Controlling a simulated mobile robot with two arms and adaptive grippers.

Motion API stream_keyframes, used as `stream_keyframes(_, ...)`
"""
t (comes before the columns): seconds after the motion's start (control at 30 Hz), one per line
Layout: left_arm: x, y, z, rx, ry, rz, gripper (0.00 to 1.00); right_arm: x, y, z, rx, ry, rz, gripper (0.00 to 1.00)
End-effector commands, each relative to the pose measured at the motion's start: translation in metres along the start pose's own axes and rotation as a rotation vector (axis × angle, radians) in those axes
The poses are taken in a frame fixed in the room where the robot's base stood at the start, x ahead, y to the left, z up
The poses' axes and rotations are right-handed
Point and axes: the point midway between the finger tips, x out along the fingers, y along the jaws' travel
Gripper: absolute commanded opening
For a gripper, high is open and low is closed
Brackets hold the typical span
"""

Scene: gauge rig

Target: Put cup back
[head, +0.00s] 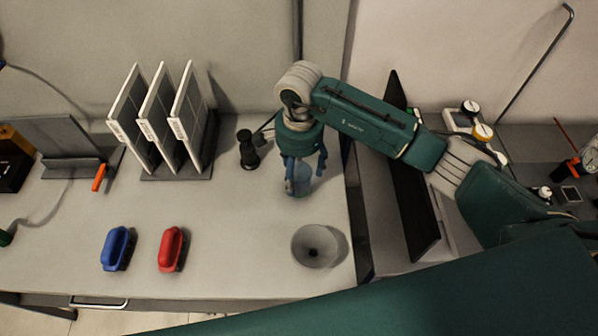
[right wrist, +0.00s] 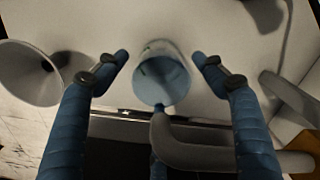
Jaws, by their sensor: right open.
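A light blue cup (head: 299,184) stands on the pale worktop in the head view, partly hidden by my right gripper (head: 304,168). In the right wrist view the cup (right wrist: 162,78) sits between the two blue fingers of the right gripper (right wrist: 160,57), its round opening facing the camera. Gaps show between the cup and both fingertips, so the gripper is open around or just above it; the exact height is hard to tell. My left gripper is not in view.
A grey funnel-shaped bowl (head: 315,246) stands near the front right of the worktop. A small black stand (head: 248,152) is left of the gripper. White panels (head: 150,122) stand in a rack. Blue (head: 117,249) and red (head: 171,250) handled blocks lie in front. A dark upright panel (head: 412,185) is at the right.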

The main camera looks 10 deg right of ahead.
Motion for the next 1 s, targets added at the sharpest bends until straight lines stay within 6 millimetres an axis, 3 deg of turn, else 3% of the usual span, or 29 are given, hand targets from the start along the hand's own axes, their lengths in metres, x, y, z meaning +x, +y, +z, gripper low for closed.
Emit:
stream_keyframes(0.2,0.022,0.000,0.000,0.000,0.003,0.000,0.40,-0.043,-0.002,-0.002,-0.002,0.005,-0.009,0.69)
stream_keyframes(0.5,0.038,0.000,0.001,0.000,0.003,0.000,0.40,-0.098,-0.001,-0.001,-0.001,0.003,-0.004,0.69)
stream_keyframes(0.7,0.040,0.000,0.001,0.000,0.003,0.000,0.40,-0.112,0.000,0.000,-0.001,0.002,-0.002,0.69)
stream_keyframes(1.0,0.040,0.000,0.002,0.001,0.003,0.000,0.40,-0.113,0.000,0.000,-0.001,0.001,-0.001,0.69)
